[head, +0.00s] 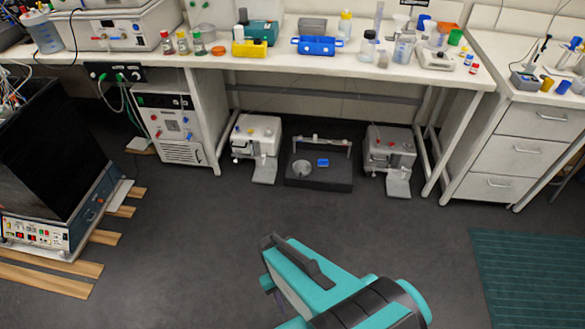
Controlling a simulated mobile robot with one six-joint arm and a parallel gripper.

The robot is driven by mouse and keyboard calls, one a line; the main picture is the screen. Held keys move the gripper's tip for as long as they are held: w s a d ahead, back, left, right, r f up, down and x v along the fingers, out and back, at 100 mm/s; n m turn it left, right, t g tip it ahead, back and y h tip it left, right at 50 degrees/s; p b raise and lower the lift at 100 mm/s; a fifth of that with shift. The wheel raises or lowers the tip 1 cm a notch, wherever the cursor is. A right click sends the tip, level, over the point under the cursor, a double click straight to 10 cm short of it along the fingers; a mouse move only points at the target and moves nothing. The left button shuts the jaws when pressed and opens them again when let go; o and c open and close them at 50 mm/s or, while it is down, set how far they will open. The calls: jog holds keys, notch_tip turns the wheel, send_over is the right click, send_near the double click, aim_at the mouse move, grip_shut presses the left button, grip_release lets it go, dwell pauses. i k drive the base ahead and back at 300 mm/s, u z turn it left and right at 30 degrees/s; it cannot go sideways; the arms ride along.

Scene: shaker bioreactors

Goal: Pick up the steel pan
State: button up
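A round, shiny steel dish (302,169), which looks like the steel pan, sits on the left part of a dark, low device (325,183) on the floor under the bench. A small blue block lies to its right on the same device. My gripper (270,244) is at the end of my teal and black arm, low in the middle of the head view. It is well in front of the dish and apart from it. Its fingertips are not clearly visible, so I cannot tell whether it is open.
Pale machines stand left (257,148) and right (390,158) of the dark device. The benchtop (270,63) overhangs them, with legs at both sides. A black-fronted unit (55,160) and wooden slats are at left, drawers (515,155) at right. The floor between is clear.

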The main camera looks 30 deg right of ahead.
aim_at(301, 167)
jog(key=u, duration=0.5)
jog(key=i, duration=0.95)
jog(key=u, duration=0.1)
